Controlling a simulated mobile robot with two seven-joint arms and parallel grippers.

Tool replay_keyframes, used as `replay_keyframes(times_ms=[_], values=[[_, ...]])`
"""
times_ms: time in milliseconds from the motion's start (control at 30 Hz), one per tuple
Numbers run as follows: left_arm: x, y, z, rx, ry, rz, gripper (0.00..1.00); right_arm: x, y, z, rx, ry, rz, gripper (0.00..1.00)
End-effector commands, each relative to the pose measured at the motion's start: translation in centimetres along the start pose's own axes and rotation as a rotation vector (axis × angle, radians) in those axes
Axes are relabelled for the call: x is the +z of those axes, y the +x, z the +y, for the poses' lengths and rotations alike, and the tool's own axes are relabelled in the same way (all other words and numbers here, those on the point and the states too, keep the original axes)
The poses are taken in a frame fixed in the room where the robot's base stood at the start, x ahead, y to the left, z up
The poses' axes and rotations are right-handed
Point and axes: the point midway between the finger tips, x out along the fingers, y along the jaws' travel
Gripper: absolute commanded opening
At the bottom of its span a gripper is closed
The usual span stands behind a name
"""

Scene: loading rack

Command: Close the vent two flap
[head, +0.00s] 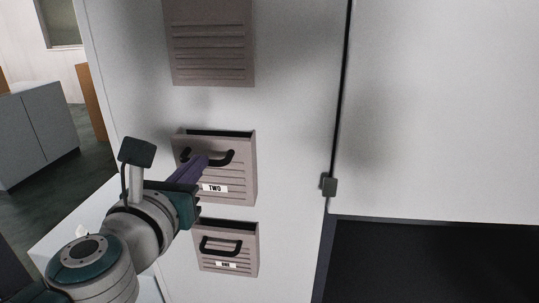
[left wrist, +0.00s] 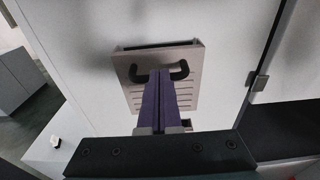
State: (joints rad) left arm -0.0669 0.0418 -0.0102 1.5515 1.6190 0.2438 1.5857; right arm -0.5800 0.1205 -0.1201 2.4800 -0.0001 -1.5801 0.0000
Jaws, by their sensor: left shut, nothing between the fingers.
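The vent two flap (head: 237,183) is a grey-pink slatted panel with a black handle and a label reading TWO, in the middle of a column of vents. Its top edge leans out from the wall, with a dark gap behind it. My left gripper (head: 203,162) is shut and empty, its purple fingers in front of the flap by the handle. In the left wrist view the flap (left wrist: 188,95) lies beyond the fingertips (left wrist: 160,73), which overlap the handle (left wrist: 180,70). I cannot tell whether they touch it. My right gripper is not in view.
A lower vent flap (head: 240,257) with a black handle also leans out at its top. An upper slatted vent (head: 210,45) sits flat on the white wall.

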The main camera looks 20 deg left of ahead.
Motion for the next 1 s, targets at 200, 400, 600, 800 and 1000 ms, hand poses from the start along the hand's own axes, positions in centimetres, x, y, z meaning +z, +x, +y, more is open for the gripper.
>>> replay_keyframes(times_ms=[200, 400, 600, 800, 1000], values=[[0.56, 0.55, 0.04, 0.001, 0.001, -0.001, 0.00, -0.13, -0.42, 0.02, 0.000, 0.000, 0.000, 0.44], [0.61, 0.72, 0.03, 0.001, 0.001, 0.000, 0.00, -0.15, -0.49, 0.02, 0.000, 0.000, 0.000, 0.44], [0.60, 0.73, 0.02, 0.001, 0.001, 0.000, 0.00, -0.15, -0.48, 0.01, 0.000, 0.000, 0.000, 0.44], [0.59, 0.72, 0.01, 0.000, 0.001, 0.000, 0.00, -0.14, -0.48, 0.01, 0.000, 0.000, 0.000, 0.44], [0.18, 0.76, -0.67, -0.001, -0.002, 0.000, 0.00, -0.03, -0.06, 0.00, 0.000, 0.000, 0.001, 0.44]])
